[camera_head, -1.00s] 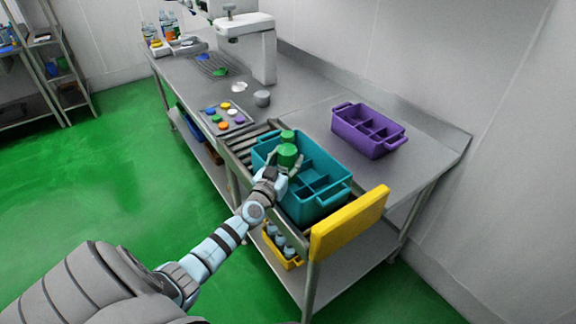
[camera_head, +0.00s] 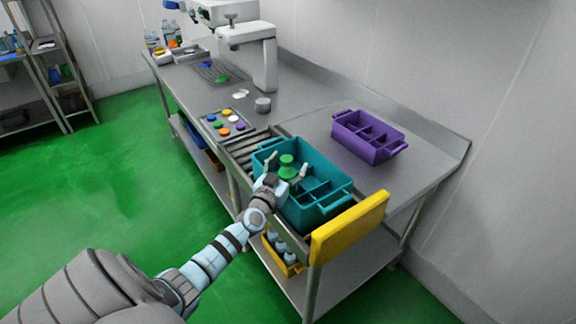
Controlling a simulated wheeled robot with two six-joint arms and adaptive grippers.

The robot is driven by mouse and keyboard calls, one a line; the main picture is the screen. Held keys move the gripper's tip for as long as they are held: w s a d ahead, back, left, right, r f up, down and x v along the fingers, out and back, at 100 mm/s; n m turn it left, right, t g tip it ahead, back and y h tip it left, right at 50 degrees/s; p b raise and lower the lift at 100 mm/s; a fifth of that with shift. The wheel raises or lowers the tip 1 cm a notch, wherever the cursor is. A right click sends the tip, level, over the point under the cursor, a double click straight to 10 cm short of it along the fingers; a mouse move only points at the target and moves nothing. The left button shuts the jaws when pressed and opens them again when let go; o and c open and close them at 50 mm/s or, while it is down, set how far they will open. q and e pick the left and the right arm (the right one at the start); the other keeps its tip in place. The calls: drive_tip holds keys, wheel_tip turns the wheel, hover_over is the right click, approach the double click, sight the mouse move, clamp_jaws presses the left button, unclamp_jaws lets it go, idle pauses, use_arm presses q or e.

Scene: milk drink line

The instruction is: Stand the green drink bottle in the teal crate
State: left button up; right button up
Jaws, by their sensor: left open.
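The green drink bottle (camera_head: 287,165) stands upright in a compartment at the far left part of the teal crate (camera_head: 333,205). Only its cap and upper part show above the crate's walls and dividers. My left gripper (camera_head: 288,176) is open, with its fingers spread apart on either side of the bottle, at about the crate's rim. I cannot tell whether a finger touches the bottle. The crate sits on the roller track at the near end of the bench. My right gripper is out of view.
A yellow end stop (camera_head: 349,228) stands at the track's near end. A purple divided crate (camera_head: 368,137) sits on the bench to the right. A tray of coloured caps (camera_head: 226,123) and a grey cylinder (camera_head: 263,104) lie beyond. A yellow crate of bottles (camera_head: 283,252) is on the lower shelf.

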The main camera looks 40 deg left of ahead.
use_arm(q)
drive_tip(key=shift+s+f, duration=0.15)
drive_tip(key=shift+f, duration=0.3)
drive_tip(key=shift+r+p, duration=0.35)
drive_tip(key=shift+p, duration=0.1)
drive_tip(key=p+v, duration=0.2)
drive_tip(key=v, duration=0.1)
drive_tip(key=shift+s, duration=0.3)
drive_tip(key=p, duration=0.2)
approach(284, 170)
drive_tip(key=shift+w+r, duration=0.25)
